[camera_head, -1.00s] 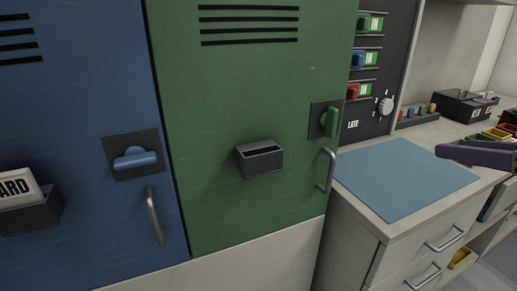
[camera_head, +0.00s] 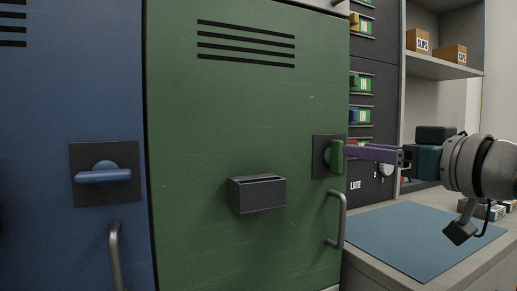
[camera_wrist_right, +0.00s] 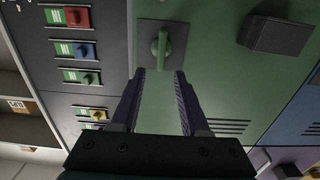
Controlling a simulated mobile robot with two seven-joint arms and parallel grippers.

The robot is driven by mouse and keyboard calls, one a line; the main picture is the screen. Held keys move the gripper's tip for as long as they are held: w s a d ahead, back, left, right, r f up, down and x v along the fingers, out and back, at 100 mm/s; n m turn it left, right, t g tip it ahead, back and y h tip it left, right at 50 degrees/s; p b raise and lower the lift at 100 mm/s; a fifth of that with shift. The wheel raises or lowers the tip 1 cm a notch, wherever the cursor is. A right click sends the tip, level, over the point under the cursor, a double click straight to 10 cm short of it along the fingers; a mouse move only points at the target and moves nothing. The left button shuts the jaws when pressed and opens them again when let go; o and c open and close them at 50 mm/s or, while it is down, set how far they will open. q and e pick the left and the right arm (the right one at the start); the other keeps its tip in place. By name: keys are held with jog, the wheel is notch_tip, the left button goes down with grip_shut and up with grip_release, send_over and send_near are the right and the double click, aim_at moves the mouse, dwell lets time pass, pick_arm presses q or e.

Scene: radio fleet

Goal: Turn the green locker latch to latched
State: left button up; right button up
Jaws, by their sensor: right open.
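The green locker (camera_head: 240,120) fills the middle of the head view. Its green latch (camera_head: 337,156) sits on a dark plate near the door's right edge, with its handle upright, along the door's height. My right gripper (camera_head: 350,151) reaches in from the right, with its purple fingers close to the latch. In the right wrist view the gripper (camera_wrist_right: 158,76) is open, and the latch (camera_wrist_right: 161,48) lies just beyond the fingertips, between their lines. I cannot tell whether a finger touches it. My left gripper is not in view.
The locker's metal pull handle (camera_head: 337,220) is below the latch, and a dark box (camera_head: 257,194) is fixed to the door. The blue locker (camera_head: 65,130) with its horizontal latch (camera_head: 103,173) stands left. A counter with a blue mat (camera_head: 425,238) lies right.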

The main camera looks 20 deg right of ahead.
aim_at(337, 157)
jog(key=shift+w+a, duration=0.15)
jog(key=shift+w, duration=1.15)
jog(key=shift+w+a, duration=0.1)
jog(key=shift+w, duration=1.2)
jog(key=shift+c, duration=0.2)
grip_shut()
